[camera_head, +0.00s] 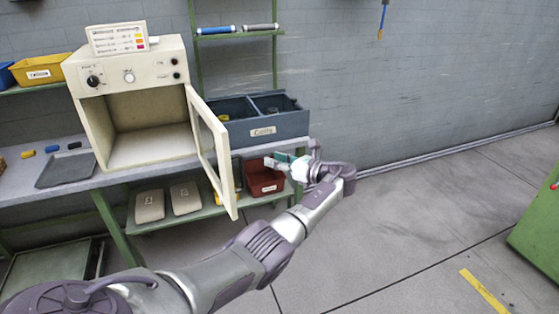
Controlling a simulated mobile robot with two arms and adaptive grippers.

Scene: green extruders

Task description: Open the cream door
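The cream door (227,203) stands wide open, swung out from the right side of a cream oven-like cabinet (88,118). It has a framed window, and its lower end hangs out past the bench's front edge. The cabinet's inside shows and looks empty. My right gripper is not in view.
The cabinet stands on a grey bench (30,190) beside a blue-grey divided bin (285,126). A dark tray (65,170) lies at the left. A red bin (265,180) and two beige packs sit on the lower shelf. The floor at right is clear up to a green unit (540,235).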

